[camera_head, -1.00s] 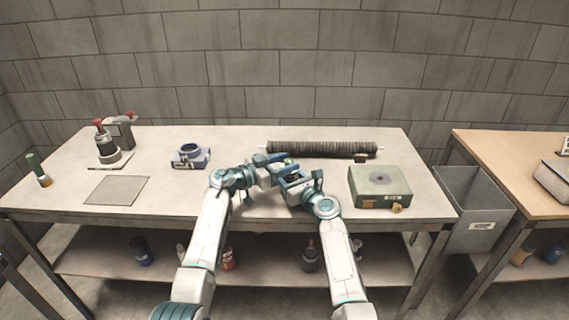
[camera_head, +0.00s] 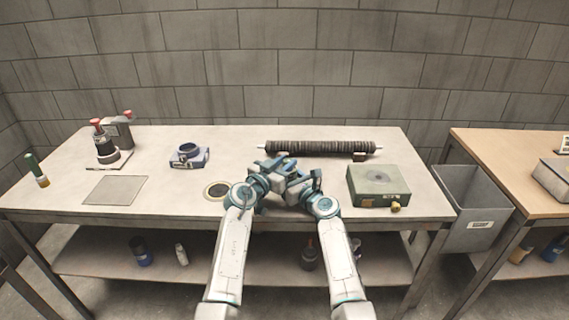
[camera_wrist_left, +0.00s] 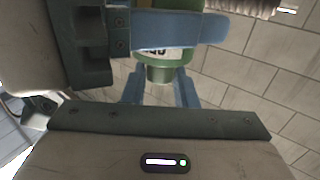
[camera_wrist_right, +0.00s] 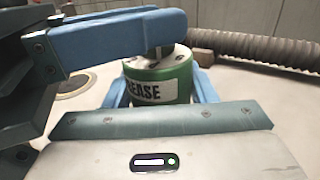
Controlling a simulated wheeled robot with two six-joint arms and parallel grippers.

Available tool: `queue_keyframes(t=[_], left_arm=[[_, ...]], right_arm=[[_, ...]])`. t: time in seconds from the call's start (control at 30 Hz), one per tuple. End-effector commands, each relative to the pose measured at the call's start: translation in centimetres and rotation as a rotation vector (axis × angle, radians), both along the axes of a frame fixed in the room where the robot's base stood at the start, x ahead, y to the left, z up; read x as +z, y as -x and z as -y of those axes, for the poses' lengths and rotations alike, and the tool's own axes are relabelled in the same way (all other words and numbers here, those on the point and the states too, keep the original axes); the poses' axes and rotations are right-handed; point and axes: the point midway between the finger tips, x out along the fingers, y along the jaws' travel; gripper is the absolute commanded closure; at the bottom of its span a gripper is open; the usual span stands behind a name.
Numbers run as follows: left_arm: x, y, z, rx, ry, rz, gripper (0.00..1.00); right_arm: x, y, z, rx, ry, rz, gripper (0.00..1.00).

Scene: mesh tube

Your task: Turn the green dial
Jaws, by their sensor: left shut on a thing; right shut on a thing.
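A green cylinder with a white label reading "EASE" (camera_wrist_right: 160,80) and a pale top with dark dots is between my grippers; no marked dial is plain. My right gripper (camera_wrist_right: 158,95) is shut on its sides. My left gripper (camera_wrist_left: 160,92) is shut on the cylinder's other end, which shows green in the left wrist view (camera_wrist_left: 160,70). In the head view my left gripper (camera_head: 283,172) and right gripper (camera_head: 300,183) meet over the table middle and hide most of the cylinder. A green box (camera_head: 378,187) with a dark round spot on top sits to the right.
A dark ribbed tube (camera_head: 320,148) lies behind the grippers. A round disc (camera_head: 216,190) lies left of my left arm. A blue clamp-like part (camera_head: 190,156), a flat grey plate (camera_head: 115,190) and a red-knobbed device (camera_head: 107,145) are further left. A grey bin (camera_head: 470,210) hangs at right.

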Motion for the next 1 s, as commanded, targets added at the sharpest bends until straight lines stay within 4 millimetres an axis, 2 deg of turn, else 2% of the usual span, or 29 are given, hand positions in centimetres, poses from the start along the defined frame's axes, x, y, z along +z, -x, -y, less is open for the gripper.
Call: queue_keyframes(t=[0.27,0.3,0.4,0.77,1.0], left_arm=[[-0.1,0.0,0.0,0.001,-0.001,-0.001,0.97],[-0.1,0.0,0.0,0.001,-0.001,-0.001,0.66],[-0.1,0.0,0.0,0.001,-0.001,-0.001,0.52],[-0.1,0.5,-0.4,0.001,-0.001,0.001,0.52],[-0.2,3.8,-2.7,0.003,-0.001,0.0,0.52]], right_arm=[[0.0,0.0,0.0,0.0,-0.003,-0.001,0.75],[0.0,0.0,0.0,0.0,-0.003,-0.001,0.75],[0.0,0.0,0.0,0.0,-0.002,0.0,0.75],[0.0,0.0,0.0,0.0,-0.002,0.0,0.75],[0.0,0.0,0.0,0.0,-0.002,-0.001,0.75]])
